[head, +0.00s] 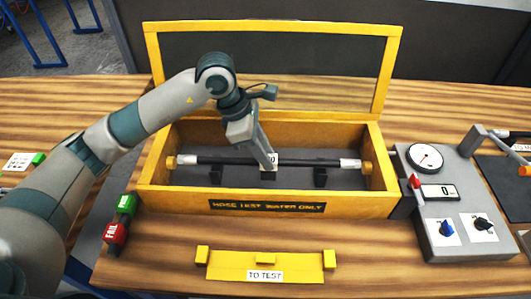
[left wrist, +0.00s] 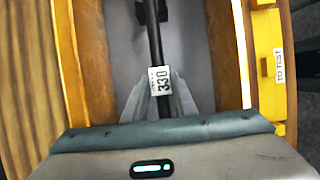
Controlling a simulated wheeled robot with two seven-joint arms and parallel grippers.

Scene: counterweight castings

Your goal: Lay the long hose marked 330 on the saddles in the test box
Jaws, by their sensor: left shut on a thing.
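In the left wrist view the tag (left wrist: 160,80) reads 330 and sits between my fingertips (left wrist: 158,98). The left saddle (head: 216,173) and right saddle (head: 320,177) are dark and stand under the hose. I cannot tell whether the hose touches them. My right gripper is not in view.
The box's yellow-framed clear lid (head: 270,28) stands open at the back. A yellow TO TEST rack (head: 225,265) lies in front, empty. A grey gauge console (head: 450,235) stands right of the box. Green and red PASS/FAIL blocks (head: 115,234) are at the left.

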